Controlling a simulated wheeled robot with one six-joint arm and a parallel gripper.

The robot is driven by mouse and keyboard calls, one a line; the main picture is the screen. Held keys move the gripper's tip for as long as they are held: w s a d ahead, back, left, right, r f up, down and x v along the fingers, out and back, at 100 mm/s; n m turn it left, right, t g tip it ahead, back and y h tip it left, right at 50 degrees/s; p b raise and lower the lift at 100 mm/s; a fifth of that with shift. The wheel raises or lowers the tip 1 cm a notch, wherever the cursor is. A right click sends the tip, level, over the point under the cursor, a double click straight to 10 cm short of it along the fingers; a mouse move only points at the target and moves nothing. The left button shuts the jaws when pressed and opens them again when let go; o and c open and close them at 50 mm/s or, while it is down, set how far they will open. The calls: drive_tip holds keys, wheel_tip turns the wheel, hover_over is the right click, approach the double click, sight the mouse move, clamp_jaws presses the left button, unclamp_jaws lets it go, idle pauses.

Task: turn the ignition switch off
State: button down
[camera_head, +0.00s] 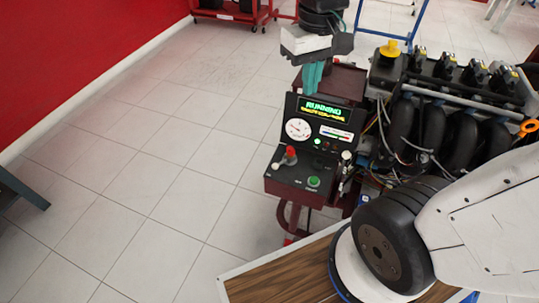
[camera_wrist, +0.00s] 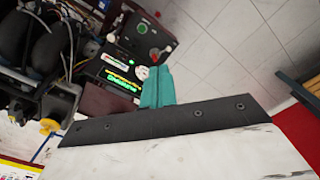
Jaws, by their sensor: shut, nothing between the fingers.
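The engine trainer's control box (camera_head: 291,190) stands in the middle of the head view, with a lit display (camera_head: 326,110) reading RUNNING. Its sloped top carries a red mushroom knob (camera_head: 290,153) and a green button (camera_head: 313,181). My gripper (camera_head: 312,78), with teal fingers, is shut and empty, above and behind the display. In the wrist view my gripper (camera_wrist: 157,88) appears in front of the panel, whose green button (camera_wrist: 142,29) and display (camera_wrist: 122,76) show.
The engine (camera_head: 440,110), with black intake pipes and a yellow cap (camera_head: 390,48), stands right of the box. A wood-topped surface (camera_head: 285,272) is at the bottom. A red cart (camera_head: 235,12) stands at the back.

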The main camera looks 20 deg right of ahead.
drive_tip(key=g, duration=0.1)
hover_over(285, 160)
drive_tip(key=s+a, duration=0.4)
drive_tip(key=s, duration=0.1)
wheel_tip(285, 160, down, 5)
drive_tip(key=w+f+n, duration=0.1)
drive_tip(key=w+f, duration=0.6)
drive_tip(key=w+a+f+g, duration=0.1)
drive_tip(key=w+f, duration=0.2)
drive_tip(key=f, duration=0.5)
drive_tip(key=w+a+f+g, duration=0.1)
drive_tip(key=w+f, duration=0.2)
drive_tip(key=f, duration=0.4)
drive_tip(key=shift+w+f+n, duration=0.2)
drive_tip(key=shift+f+n, duration=0.2)
drive_tip(key=shift+a, duration=0.1)
drive_tip(key=shift+s+d+f, duration=0.2)
drive_tip(key=shift+s+f, duration=0.85)
drive_tip(key=shift+f, duration=0.6)
drive_tip(key=shift+s+d+f, duration=0.25)
drive_tip(key=shift+s+f, duration=0.8)
drive_tip(key=shift+f, duration=0.6)
drive_tip(key=shift+s+d+f, duration=0.2)
drive_tip(key=shift+s+f, duration=0.85)
drive_tip(key=shift+f, duration=0.6)
